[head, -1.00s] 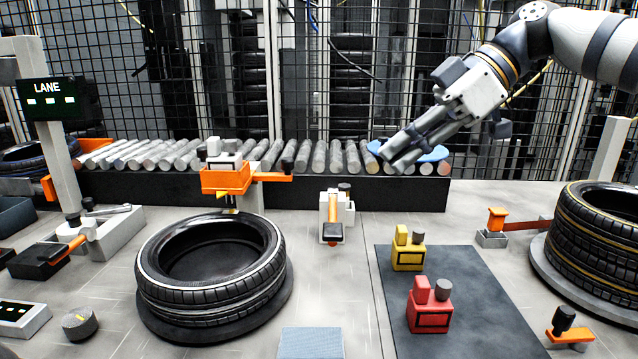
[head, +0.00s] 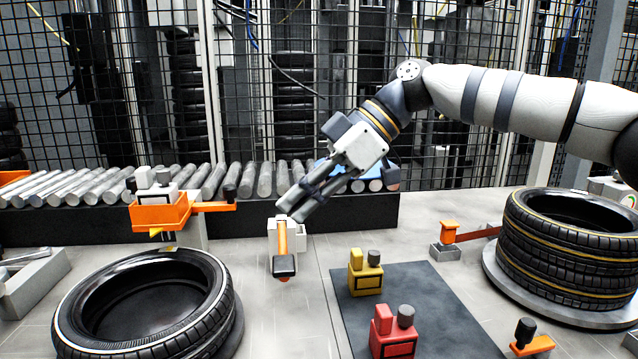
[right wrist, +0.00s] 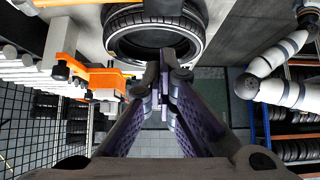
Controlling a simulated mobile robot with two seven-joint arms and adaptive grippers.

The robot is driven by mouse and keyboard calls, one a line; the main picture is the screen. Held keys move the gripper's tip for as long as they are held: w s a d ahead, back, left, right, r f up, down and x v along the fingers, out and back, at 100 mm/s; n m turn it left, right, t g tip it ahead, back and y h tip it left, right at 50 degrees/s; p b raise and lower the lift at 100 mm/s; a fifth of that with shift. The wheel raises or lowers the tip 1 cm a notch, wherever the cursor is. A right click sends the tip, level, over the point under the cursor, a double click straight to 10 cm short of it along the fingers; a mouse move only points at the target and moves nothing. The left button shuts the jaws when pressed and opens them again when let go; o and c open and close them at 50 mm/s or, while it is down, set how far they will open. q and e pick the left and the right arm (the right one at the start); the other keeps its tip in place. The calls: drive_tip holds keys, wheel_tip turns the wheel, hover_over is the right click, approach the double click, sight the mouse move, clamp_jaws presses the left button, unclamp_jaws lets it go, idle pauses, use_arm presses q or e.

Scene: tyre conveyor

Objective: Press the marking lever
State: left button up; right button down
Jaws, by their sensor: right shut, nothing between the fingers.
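An orange lever (head: 282,238) with a dark pad at its near end stands on a small white block in the middle of the table. A second orange arm with a black knob (head: 230,193) sticks out from the orange marker holder (head: 160,213) behind the left tyre. I cannot tell for certain which is the marking lever. My right gripper (head: 290,211) is shut and empty, with its fingertips just above the far end of the middle lever; contact cannot be made out. In the right wrist view its fingers (right wrist: 160,92) are close together. My left gripper is not in view.
A tyre (head: 75,317) lies at the front left, and stacked tyres (head: 522,245) stand at the right. Yellow (head: 365,278) and red (head: 391,335) blocks stand on a dark mat (head: 440,300). A roller conveyor (head: 265,180) runs along the back.

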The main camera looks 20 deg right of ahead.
sight(288, 260)
drive_tip(key=f, duration=0.2)
drive_tip(key=a+f, duration=0.1)
drive_tip(key=f, duration=0.1)
drive_tip(key=a+f, duration=0.1)
drive_tip(key=f, duration=0.1)
drive_tip(key=shift+w, duration=0.3)
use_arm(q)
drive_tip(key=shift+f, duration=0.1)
